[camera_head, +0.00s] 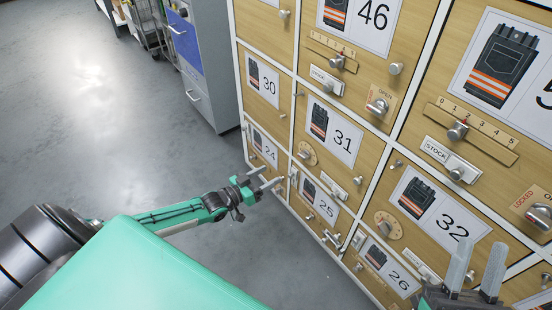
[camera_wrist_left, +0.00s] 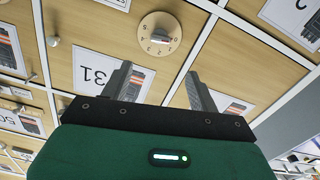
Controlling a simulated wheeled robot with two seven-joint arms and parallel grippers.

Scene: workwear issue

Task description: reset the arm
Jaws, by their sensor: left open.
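My left gripper (camera_head: 273,178) is at the end of the outstretched green arm, in front of the locker doors near door 24 (camera_head: 263,147) and door 25 (camera_head: 321,203). In the left wrist view its two fingers (camera_wrist_left: 160,85) stand apart with nothing between them. Behind them is a wooden door with an upside-down 31 label (camera_wrist_left: 98,73) and a round dial (camera_wrist_left: 160,34). I cannot tell whether the fingertips touch a door. My right gripper (camera_head: 477,268) is at the lower right of the head view, its two fingers apart and empty, in front of the lockers.
The wooden locker wall (camera_head: 381,179) with numbered labels, knobs, dials and sliders fills the right side. A grey cabinet with a blue drawer (camera_head: 184,42) stands beyond it, with a cart (camera_head: 150,25) beside it. The grey floor (camera_head: 90,120) at left is clear.

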